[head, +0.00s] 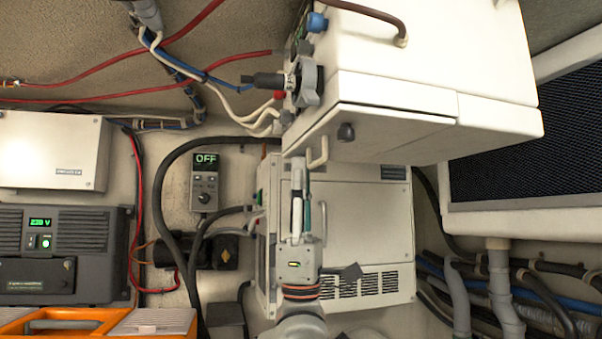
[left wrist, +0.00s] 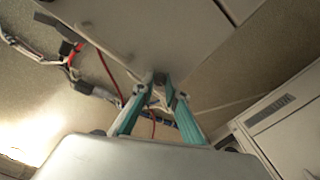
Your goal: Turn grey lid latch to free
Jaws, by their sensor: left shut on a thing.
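My left gripper (head: 301,165) comes up from below. In the left wrist view, a dark grey knob (left wrist: 160,78) shows just beyond and between the teal fingertips (left wrist: 155,92). The exact contact is small and partly hidden. My right gripper is not in view.
A second white unit (head: 345,215) stands behind my left gripper. A display reading OFF (head: 205,160), black hoses and red and blue cables lie left. A dark mesh panel (head: 520,125) is right.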

